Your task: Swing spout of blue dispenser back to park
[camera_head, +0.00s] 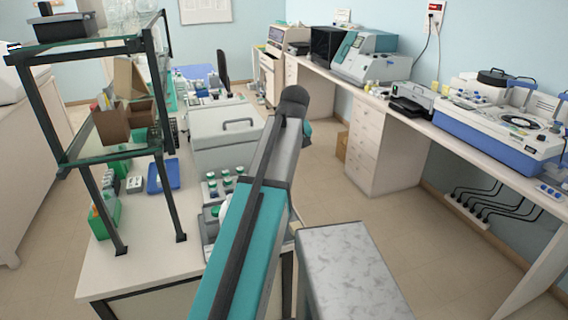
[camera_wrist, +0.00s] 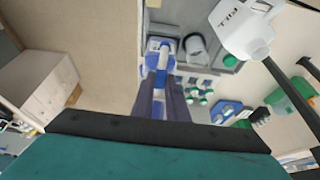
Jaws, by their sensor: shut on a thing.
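The blue dispenser (camera_wrist: 154,45), blue and white, shows in the wrist view at the upper middle, seen from above beside a grey tray. A blue, narrow part that appears to be its spout (camera_wrist: 161,75) reaches down between my dark fingers. My gripper (camera_wrist: 164,92) is shut on this spout. The fingers cover part of it, so its exact angle to the dispenser body is hard to tell. In the head view my arm hides both the gripper and the dispenser.
Green-capped bottles (camera_wrist: 198,96) stand close to the right of my fingers. A white labelled container (camera_wrist: 243,28) and a green box (camera_wrist: 290,97) are further right. In the head view, a dark-framed shelf (camera_head: 108,157) stands on the bench at left; open floor lies right.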

